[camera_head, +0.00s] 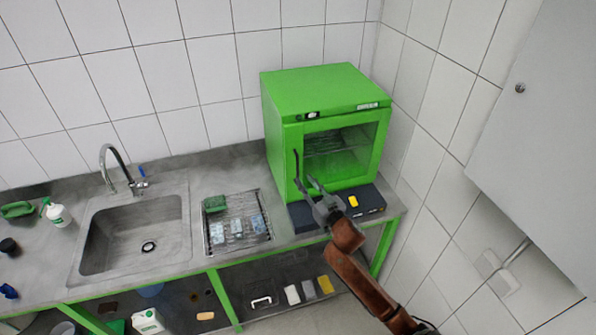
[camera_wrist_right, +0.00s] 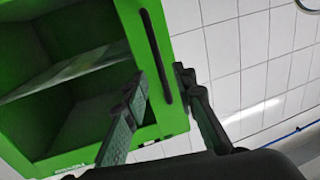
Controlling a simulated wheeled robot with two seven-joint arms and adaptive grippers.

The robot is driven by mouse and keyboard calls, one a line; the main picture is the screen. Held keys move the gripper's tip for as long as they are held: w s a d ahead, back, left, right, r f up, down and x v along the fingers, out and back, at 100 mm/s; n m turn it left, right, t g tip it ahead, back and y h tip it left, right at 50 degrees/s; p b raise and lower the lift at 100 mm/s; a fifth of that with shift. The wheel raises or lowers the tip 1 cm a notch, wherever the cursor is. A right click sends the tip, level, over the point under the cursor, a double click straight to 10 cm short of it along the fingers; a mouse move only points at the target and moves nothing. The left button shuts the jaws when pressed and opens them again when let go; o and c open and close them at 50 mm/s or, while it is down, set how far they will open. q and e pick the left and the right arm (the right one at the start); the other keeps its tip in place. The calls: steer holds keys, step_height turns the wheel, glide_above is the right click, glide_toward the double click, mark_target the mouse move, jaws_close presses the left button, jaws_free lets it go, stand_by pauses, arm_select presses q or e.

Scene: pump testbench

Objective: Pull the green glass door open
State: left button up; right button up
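The green cabinet (camera_head: 330,92) stands on the counter at the right, and its glass door (camera_head: 340,152) looks shut. A dark vertical handle (camera_head: 297,165) is at the door's left edge. My right gripper (camera_head: 305,183) is open at the handle's lower end. In the right wrist view, the handle (camera_wrist_right: 152,45) runs down between the two spread fingers of the gripper (camera_wrist_right: 158,78). I cannot tell whether either finger touches it. A shelf (camera_wrist_right: 70,70) shows through the glass. My left gripper is not in view.
A dark base with a yellow item (camera_head: 353,201) is under the cabinet. A wire rack (camera_head: 237,222) with several small items and a sink (camera_head: 135,235) are to its left. A grey wall cabinet (camera_head: 545,130) hangs at the right. The tiled wall is close to the cabinet's right side.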

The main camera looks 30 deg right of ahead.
mark_target(298, 173)
steer(key=w, duration=0.7)
steer(key=shift+d+f+p, duration=0.15)
steer(key=shift+d+p, duration=0.05)
steer(key=shift+p, duration=0.1)
steer(key=shift+c, duration=0.2)
jaws_close()
